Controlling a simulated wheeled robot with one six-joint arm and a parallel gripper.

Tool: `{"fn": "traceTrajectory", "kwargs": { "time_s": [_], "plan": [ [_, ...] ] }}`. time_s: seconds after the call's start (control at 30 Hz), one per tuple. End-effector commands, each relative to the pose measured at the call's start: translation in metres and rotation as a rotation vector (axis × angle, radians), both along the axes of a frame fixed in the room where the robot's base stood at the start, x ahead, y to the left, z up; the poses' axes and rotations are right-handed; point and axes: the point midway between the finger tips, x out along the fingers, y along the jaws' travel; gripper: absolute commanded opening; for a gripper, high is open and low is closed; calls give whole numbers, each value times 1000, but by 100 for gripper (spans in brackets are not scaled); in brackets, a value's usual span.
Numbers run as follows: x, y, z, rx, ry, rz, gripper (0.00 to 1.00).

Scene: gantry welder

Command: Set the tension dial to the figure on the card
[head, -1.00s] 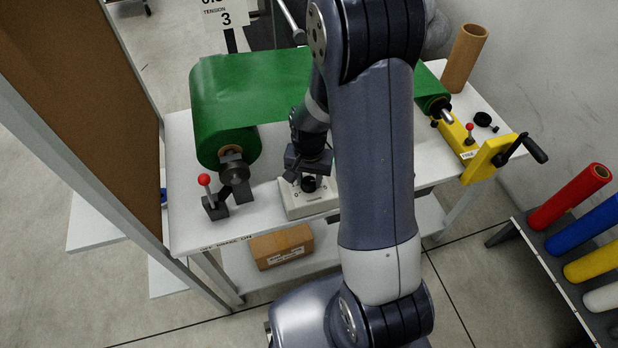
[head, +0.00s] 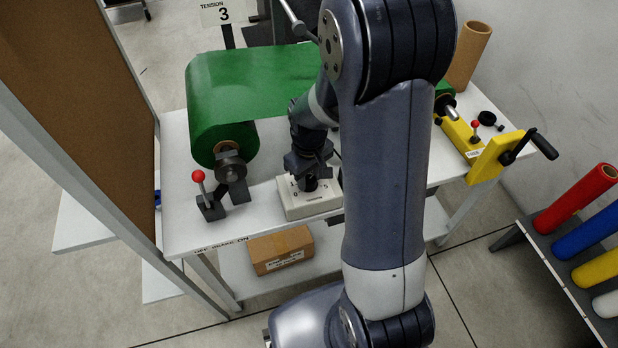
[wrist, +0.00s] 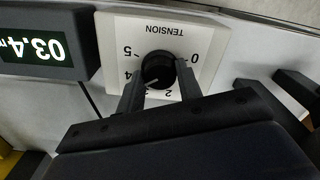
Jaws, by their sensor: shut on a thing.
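The tension dial is a black round knob (wrist: 157,70) on a pale box (head: 292,204) at the front of the white table. In the wrist view the box face (wrist: 203,30) reads TENSION upside down, with figures around the knob. My gripper (wrist: 158,80) is shut on the knob, one finger on each side. In the head view the card (head: 222,14) reads TENSION 3, its top cut off.
A display (wrist: 38,46) reading 03.4m stands beside the dial box. A green roll (head: 215,105) lies behind it. A red-knobbed lever (head: 198,177) is to the left. A yellow crank bracket (head: 492,158) is at the right end. A brown board (head: 80,90) borders the left.

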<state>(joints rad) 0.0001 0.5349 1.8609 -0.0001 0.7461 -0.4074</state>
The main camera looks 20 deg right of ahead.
Motion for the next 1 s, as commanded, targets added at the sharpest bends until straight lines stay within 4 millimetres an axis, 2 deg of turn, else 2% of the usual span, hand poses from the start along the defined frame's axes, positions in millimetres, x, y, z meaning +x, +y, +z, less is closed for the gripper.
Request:
{"fn": "traceTrajectory", "kwargs": {
  "time_s": [0.5,1.0],
  "plan": [
    [1,0,0,-1,-4,423,11],
    [1,0,1,0,-2,572,11]
  ]
}}
